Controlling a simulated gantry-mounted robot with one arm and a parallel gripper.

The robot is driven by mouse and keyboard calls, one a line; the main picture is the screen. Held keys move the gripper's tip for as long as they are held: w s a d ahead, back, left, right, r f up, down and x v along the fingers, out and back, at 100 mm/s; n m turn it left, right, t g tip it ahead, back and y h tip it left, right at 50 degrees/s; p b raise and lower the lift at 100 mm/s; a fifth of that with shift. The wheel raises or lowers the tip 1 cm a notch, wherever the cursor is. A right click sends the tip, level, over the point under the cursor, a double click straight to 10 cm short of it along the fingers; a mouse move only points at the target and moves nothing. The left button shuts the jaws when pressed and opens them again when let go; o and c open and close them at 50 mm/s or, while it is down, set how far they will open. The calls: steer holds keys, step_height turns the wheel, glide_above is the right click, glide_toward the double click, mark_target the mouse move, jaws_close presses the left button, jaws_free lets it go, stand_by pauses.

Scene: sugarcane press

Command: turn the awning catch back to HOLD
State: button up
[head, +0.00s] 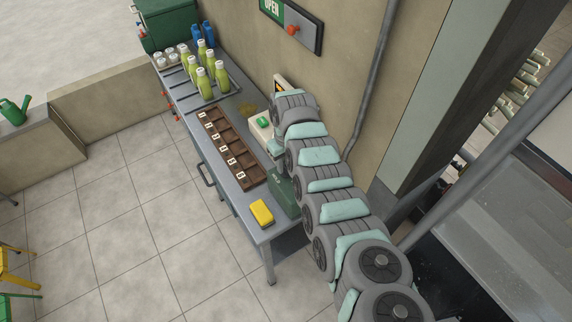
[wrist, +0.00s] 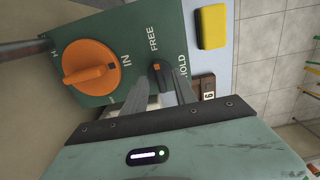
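The awning catch (wrist: 160,77) is a small black lever with an orange mark at its end, on a dark green panel (wrist: 103,25) in the wrist view. Its marked end points up towards the word FREE; the word HOLD is to its right. My gripper (wrist: 163,78) has its two grey fingers on either side of the catch, with a gap showing beside the left finger. Contact with the right finger is unclear. In the head view a green box (head: 284,196) stands on the bench beside my arm; the catch and fingertips cannot be made out there.
A large orange knob (wrist: 90,65) marked IN is left of the catch. A yellow sponge (head: 261,213) lies near the bench's front end. A brown numbered tray (head: 246,171), green bottles (head: 204,83) and blue bottles (head: 208,34) are farther along. The wall is close behind.

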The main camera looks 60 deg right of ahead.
steer(key=shift+f, duration=0.45)
jaws_close()
stand_by(0.5)
